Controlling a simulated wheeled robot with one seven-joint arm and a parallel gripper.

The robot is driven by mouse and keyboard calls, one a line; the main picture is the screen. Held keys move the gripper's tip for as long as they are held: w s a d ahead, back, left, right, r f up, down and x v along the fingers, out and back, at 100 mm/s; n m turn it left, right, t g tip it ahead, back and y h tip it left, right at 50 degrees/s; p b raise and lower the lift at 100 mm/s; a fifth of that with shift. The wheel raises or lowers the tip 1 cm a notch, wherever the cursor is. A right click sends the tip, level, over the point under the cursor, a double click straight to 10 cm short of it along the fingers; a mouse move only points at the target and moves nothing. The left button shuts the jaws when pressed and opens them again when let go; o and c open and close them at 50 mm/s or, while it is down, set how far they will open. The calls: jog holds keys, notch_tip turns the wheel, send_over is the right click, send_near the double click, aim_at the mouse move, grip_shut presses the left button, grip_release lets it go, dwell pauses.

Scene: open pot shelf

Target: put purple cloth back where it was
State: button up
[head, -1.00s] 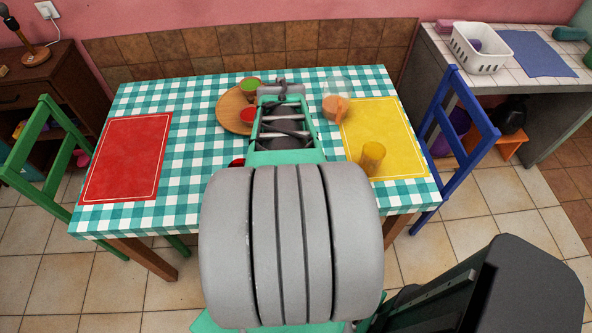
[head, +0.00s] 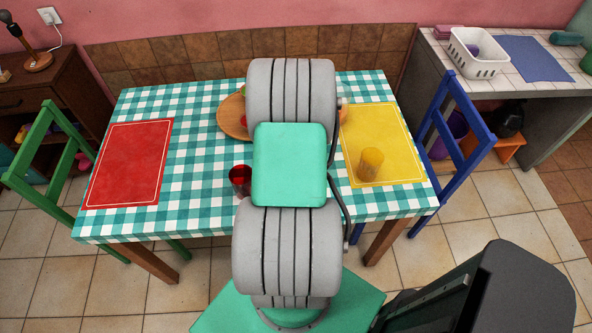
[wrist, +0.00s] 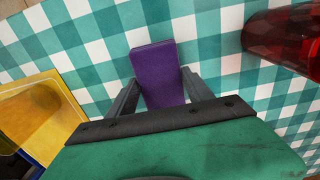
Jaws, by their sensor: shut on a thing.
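The purple cloth (wrist: 155,62) shows in the wrist view as a flat, folded-looking oblong piece. My gripper (wrist: 161,82) is shut on it, with a finger at each side and the far end sticking out past the fingertips. The checked tablecloth lies behind it; I cannot tell the exact height above the table. In the head view my arm hides both my gripper and the cloth.
A red glass (head: 240,180) stands near my arm and shows at right in the wrist view (wrist: 285,40). A yellow glass (head: 370,163) stands on the yellow mat (head: 395,125). The red mat (head: 130,165) is bare. A white basket (head: 478,60) sits on the right counter (head: 440,47).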

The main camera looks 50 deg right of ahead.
jog(key=shift+f, duration=0.1)
jog(key=shift+f, duration=0.2)
jog(key=o, duration=1.3)
jog(key=shift+r, duration=0.15)
notch_tip(320, 180, up, 12)
jog(key=b, duration=0.2)
jog(key=w+a+r+n+t, duration=0.1)
jog(key=w+a+r+n, duration=0.1)
jog(key=w+a+r, duration=0.35)
jog(key=w+a+r+n+t, duration=0.1)
jog(key=w+a+r+n, duration=0.2)
jog(key=a, duration=0.6)
jog(key=a+r+n, duration=0.1)
jog(key=a, duration=0.4)
jog(key=a+r+n+t, duration=0.1)
jog(key=a+n, duration=0.1)
jog(key=a, duration=0.4)
jog(key=s+a+r+n, duration=0.1)
jog(key=a+n, duration=0.1)
jog(key=a, duration=0.4)
jog(key=shift+s+r+t, duration=0.1)
jog(key=shift+r+t, duration=0.15)
jog(key=shift+t, duration=0.05)
